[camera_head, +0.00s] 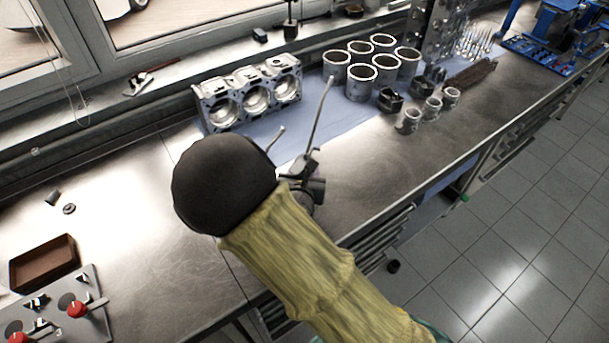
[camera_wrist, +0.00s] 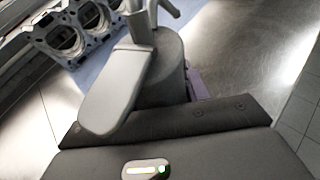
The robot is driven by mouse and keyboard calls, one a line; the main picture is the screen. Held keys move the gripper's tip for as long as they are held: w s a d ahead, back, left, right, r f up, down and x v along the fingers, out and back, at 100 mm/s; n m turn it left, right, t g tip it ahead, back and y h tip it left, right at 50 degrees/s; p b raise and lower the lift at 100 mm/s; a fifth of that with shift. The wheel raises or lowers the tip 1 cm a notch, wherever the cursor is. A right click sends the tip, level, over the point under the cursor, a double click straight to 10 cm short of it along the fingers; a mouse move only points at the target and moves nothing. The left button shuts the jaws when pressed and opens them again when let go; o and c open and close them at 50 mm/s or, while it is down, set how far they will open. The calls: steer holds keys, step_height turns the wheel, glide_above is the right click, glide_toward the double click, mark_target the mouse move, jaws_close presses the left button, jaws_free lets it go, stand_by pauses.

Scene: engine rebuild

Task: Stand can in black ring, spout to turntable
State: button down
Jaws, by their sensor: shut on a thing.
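The can is a grey oil can with a long thin spout (camera_head: 319,115); it stands out past my gripper (camera_head: 302,178) in the head view. In the wrist view the can's dark round body (camera_wrist: 168,75) is close against a light grey finger of my gripper (camera_wrist: 145,65). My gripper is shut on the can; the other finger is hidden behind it. The spout points up and towards the back of the bench. I cannot tell whether the can's base touches the bench. I cannot surely pick out the black ring or the turntable.
An engine block (camera_head: 248,96) and several cylinder liners (camera_head: 361,82) stand on a blue mat (camera_head: 338,126) behind. Small pistons (camera_head: 411,121) stand at the right. A brown tray (camera_head: 44,262) and a panel with red knobs (camera_head: 88,325) lie front left.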

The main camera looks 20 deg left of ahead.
steer(key=shift+w+r, duration=0.1)
steer(key=shift+w, duration=0.1)
steer(key=shift+w, duration=0.4)
steer(key=shift+f+p, duration=0.6)
steer(key=shift+f, duration=1.2)
steer(key=shift+f, duration=0.1)
steer(key=c, duration=0.7)
jaws_free()
steer(key=b+v, duration=0.2)
steer(key=v, duration=1)
